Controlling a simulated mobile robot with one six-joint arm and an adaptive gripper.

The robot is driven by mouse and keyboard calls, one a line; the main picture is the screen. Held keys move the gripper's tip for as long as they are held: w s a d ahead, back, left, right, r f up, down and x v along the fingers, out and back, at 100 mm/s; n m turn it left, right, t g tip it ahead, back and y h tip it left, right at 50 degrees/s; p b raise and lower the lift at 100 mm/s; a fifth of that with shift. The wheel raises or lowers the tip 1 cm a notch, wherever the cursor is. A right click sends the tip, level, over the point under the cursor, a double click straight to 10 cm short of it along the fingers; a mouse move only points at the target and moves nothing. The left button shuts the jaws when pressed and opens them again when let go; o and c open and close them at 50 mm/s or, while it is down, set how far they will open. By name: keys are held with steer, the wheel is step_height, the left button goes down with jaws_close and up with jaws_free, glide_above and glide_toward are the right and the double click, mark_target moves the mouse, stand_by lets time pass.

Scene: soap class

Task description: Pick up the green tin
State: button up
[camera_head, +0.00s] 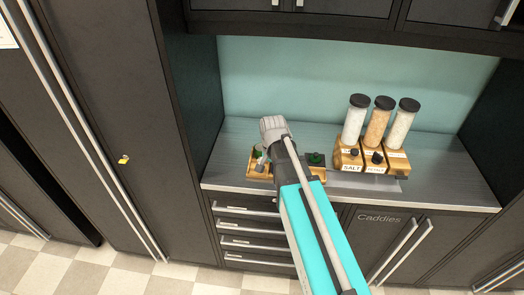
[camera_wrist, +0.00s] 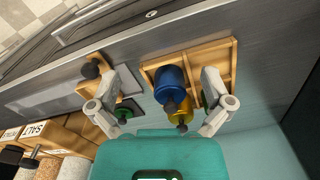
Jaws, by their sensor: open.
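A wooden tray with compartments (camera_wrist: 222,44) lies on the counter and also shows in the head view (camera_head: 251,167). In the wrist view it holds a blue tin (camera_wrist: 170,82) and a yellow tin (camera_wrist: 184,117). A green thing (camera_wrist: 203,99), probably the green tin, shows only in part behind my right finger; a green patch (camera_head: 257,153) also shows in the tray in the head view. My gripper (camera_wrist: 160,110) is open and empty above the counter, its fingers spread either side of the blue and yellow tins. In the head view my arm hides part of the tray.
A dark item with a green knob (camera_wrist: 125,113) sits by my left finger; it also shows in the head view (camera_head: 316,158). Wooden holders with several tall jars (camera_head: 377,158) stand to the right. A teal wall (camera_head: 300,75) rises behind the counter.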

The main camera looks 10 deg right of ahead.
steer(key=w+r+m+p, duration=0.2)
steer(key=w+m, duration=0.5)
steer(key=w, duration=0.2)
steer(key=w+r+m+p, duration=0.2)
steer(key=w+m, duration=0.5)
steer(key=w, duration=0.3)
steer(key=shift+w+d+r+m, duration=0.25)
steer(key=shift+w+r+m, duration=0.05)
steer(key=shift+f, duration=0.15)
steer(key=b, duration=0.9)
glide_above(261, 148)
steer(key=s, duration=0.2)
steer(key=f, duration=0.8)
steer(key=shift+s+f, duration=0.15)
steer(key=shift+s, duration=0.05)
steer(key=shift+p, duration=0.3)
steer(key=f+b, duration=0.3)
steer(key=shift+a+f, duration=0.2)
steer(key=shift+a, duration=0.15)
steer(key=shift+f+b, duration=0.9)
steer(key=shift+b, duration=0.25)
